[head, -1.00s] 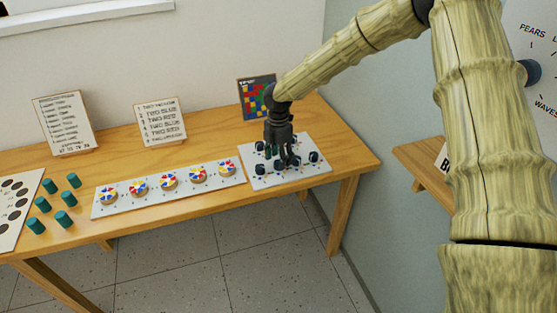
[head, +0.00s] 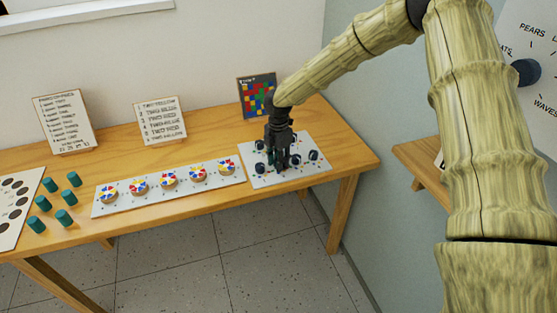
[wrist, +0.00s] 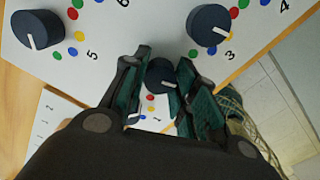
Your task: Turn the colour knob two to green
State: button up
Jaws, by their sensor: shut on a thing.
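A white panel (head: 318,172) on the table's right end carries several dark round knobs with white pointer lines and coloured dots. My gripper (head: 283,164) reaches down onto it and hides part of it. In the wrist view my gripper (wrist: 161,78) has its two green-padded fingers on either side of a dark knob (wrist: 159,73), shut on it. A printed 1 shows below this knob; I cannot tell whether that is its own number. Its pointer is mostly hidden, so its colour setting is unclear. Other knobs stand by 5 (wrist: 38,30) and 3 (wrist: 208,25).
Left of the panel lies a strip (head: 120,203) with several coloured discs. Green cylinders (head: 65,217) stand further left. Two text cards (head: 161,121) and a coloured grid picture (head: 257,95) stand behind. A wall and a small shelf (head: 418,165) are on the right.

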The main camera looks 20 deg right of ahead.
jog(key=m+p, duration=0.1)
jog(key=m, duration=0.1)
jog(key=shift+r+m, duration=0.15)
jog(key=shift+m, duration=0.25)
jog(key=m+p, duration=0.1)
jog(key=m, duration=0.4)
jog(key=shift+m, duration=0.3)
jog(key=m+p, duration=0.1)
jog(key=m, duration=0.3)
jog(key=shift+m, duration=1.7)
jog(key=o, duration=1)
